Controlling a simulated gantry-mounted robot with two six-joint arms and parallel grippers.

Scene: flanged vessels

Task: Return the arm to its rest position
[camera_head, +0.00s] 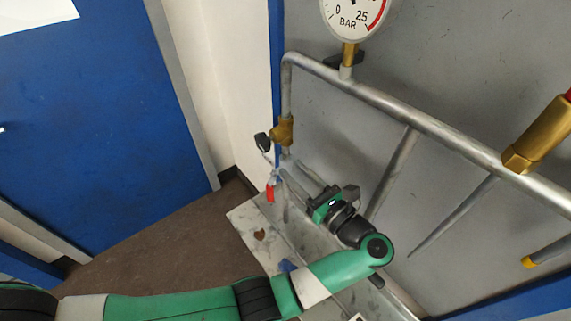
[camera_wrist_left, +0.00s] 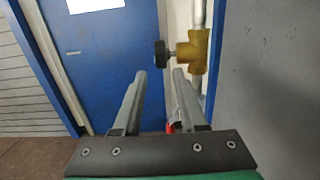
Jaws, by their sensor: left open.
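My left arm, green with white and black parts, comes in from the lower left in the head view. Its wrist is in front of the metal pipe frame. The left gripper (camera_wrist_left: 158,95) shows in the left wrist view with its two grey fingers apart and nothing between them. A brass valve (camera_head: 282,132) with a black knob sits on the upright pipe left of the wrist. The valve also shows beyond the fingers in the left wrist view (camera_wrist_left: 193,52). My right gripper is not visible.
A pressure gauge (camera_head: 352,14) stands on the long grey pipe (camera_head: 420,118). A brass fitting (camera_head: 541,136) is at the right. A red-handled part (camera_head: 270,191) hangs below the valve. A blue door (camera_head: 105,120) and brown floor (camera_head: 180,245) lie to the left.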

